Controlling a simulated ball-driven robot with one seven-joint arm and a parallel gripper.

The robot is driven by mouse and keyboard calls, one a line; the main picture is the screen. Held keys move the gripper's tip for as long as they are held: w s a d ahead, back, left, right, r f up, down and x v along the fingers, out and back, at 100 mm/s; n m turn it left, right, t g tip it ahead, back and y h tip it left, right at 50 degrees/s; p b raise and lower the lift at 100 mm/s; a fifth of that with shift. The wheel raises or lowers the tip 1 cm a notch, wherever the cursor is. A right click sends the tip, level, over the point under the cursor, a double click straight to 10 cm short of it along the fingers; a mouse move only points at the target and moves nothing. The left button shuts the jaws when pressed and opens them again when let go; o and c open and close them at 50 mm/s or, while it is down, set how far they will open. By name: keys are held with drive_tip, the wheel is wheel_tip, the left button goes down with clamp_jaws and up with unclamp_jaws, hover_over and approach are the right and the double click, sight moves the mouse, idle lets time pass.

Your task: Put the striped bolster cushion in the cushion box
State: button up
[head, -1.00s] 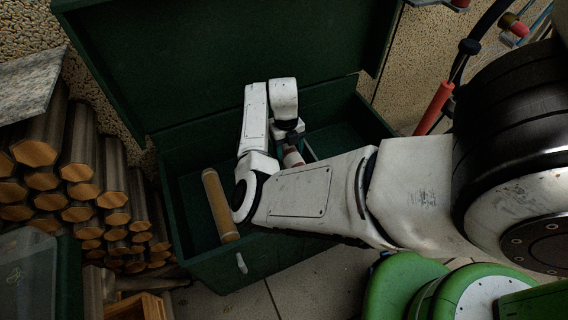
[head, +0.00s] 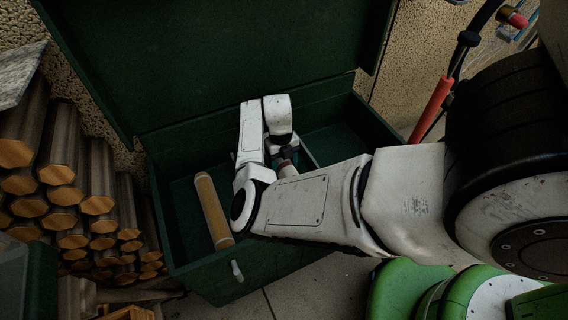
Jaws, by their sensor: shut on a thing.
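The cushion box is a dark green chest (head: 345,113) with its lid (head: 215,60) standing open at the back. My gripper (head: 287,153) is inside the box opening, pointing down, and mostly hidden by my own arm. It is shut on the striped bolster cushion (head: 287,167), of which only a small pale and reddish part shows just below the jaws. The rest of the cushion is hidden behind my forearm. I cannot tell whether it touches the box floor.
A tan cylinder (head: 213,210) leans inside the box at the left, against the front wall. A stack of hexagonal logs (head: 75,200) stands left of the box. A red-handled tool (head: 431,108) stands at the right. A pale divider edge (head: 309,156) shows inside the box.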

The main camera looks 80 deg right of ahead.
drive_tip(key=shift+f+b, duration=2.9)
drive_tip(key=shift+f, duration=1.1)
drive_tip(key=shift+f, duration=0.2)
drive_tip(key=o, duration=1.5)
drive_tip(key=shift+c, duration=0.2)
drive_tip(key=shift+o, duration=0.7)
drive_tip(key=r+p, duration=0.1)
drive_tip(key=r, duration=0.2)
drive_tip(key=r+p, duration=0.1)
drive_tip(key=r, duration=0.3)
drive_tip(key=w+d+r+p, duration=0.1)
drive_tip(key=r, duration=0.2)
drive_tip(key=shift+d+r, duration=0.1)
drive_tip(key=shift+r, duration=0.2)
